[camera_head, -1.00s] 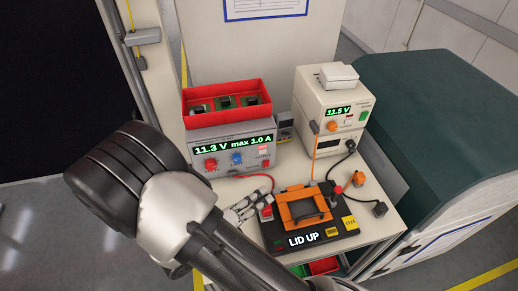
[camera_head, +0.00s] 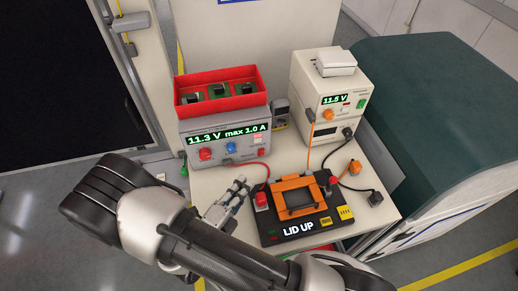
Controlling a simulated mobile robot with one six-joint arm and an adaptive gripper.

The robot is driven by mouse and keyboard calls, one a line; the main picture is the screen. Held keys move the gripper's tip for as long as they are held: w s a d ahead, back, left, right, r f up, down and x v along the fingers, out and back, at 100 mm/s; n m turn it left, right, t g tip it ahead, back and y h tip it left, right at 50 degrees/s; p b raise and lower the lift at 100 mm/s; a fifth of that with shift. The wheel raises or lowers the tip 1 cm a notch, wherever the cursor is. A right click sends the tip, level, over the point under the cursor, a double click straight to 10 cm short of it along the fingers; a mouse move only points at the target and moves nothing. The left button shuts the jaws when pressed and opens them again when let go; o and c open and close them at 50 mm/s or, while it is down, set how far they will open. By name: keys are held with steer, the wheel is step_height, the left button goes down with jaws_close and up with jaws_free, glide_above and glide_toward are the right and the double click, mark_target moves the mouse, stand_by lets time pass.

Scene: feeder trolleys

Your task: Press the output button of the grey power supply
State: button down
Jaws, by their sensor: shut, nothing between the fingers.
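The grey power supply (camera_head: 193,141) stands at the back left of the trolley top. Its green display reads 11.3 V max 1.0 A. A further small detail lies below that button; labels are too small to read. My gripper (camera_head: 241,182) is shut and empty. It is in front of and below the supply's front panel, apart from it, with its fingers pointing up and right.
A red bin (camera_head: 183,97) with green boards sits on the supply. A black fixture (camera_head: 275,237) with an orange frame and LID UP display is right of my gripper. A red cable (camera_head: 268,172) runs between them. A cream power supply (camera_head: 305,90) reading 11.5 V stands back right.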

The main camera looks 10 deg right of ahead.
mark_target(258, 141)
steer(key=w+a+b+x, duration=0.2)
steer(key=x, duration=1.1)
